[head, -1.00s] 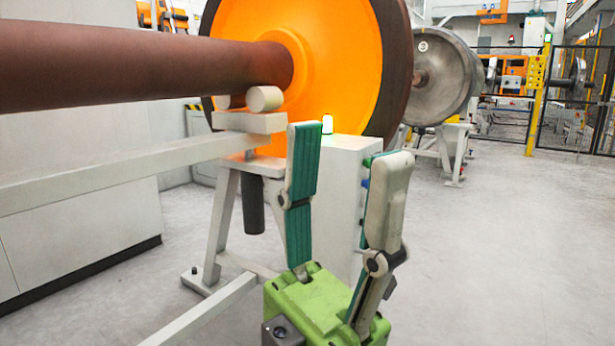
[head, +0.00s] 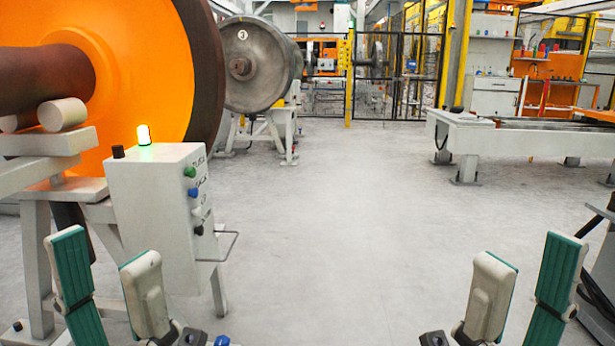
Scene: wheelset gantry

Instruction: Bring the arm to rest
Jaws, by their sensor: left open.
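My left gripper (head: 108,287) is in the head view at the lower left. Its two green-padded fingers stand upright and apart, with nothing between them, in front of the wheelset stand and control box. My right gripper (head: 521,290) is at the lower right. Its two fingers are also upright and spread, with nothing between them. The lower parts of both grippers are cut off by the bottom edge.
An orange wheel (head: 140,70) with a brown axle rests on a stand at left. A control box (head: 160,210) with a lit green lamp (head: 143,134) stands beside it. A grey wheel (head: 258,65) is behind. A white bench frame (head: 470,140) is at right. The middle floor is clear.

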